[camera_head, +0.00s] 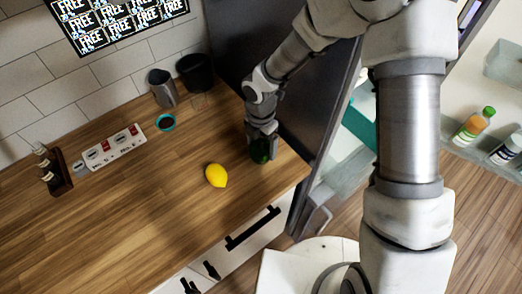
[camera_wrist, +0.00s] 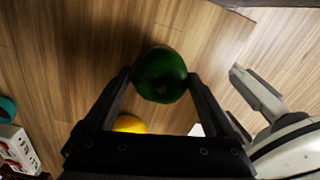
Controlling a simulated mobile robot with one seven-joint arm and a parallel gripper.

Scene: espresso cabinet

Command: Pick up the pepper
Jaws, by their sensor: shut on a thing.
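A dark green, rounded pepper (camera_wrist: 160,74) sits between the two fingers of my gripper (camera_wrist: 160,82) in the wrist view, with a finger against each side. In the head view the pepper (camera_head: 260,152) shows only in part below my gripper (camera_head: 261,140), close over the wooden counter near its right end. My gripper is shut on the pepper. I cannot tell whether the pepper still touches the counter.
A yellow lemon (camera_head: 216,175) lies on the counter (camera_head: 120,220) left of the pepper. A teal cup (camera_head: 166,122), a grey container (camera_head: 162,88), a black container (camera_head: 196,72) and a power strip (camera_head: 114,147) stand farther back. A dark tall panel (camera_head: 300,60) rises right behind my gripper.

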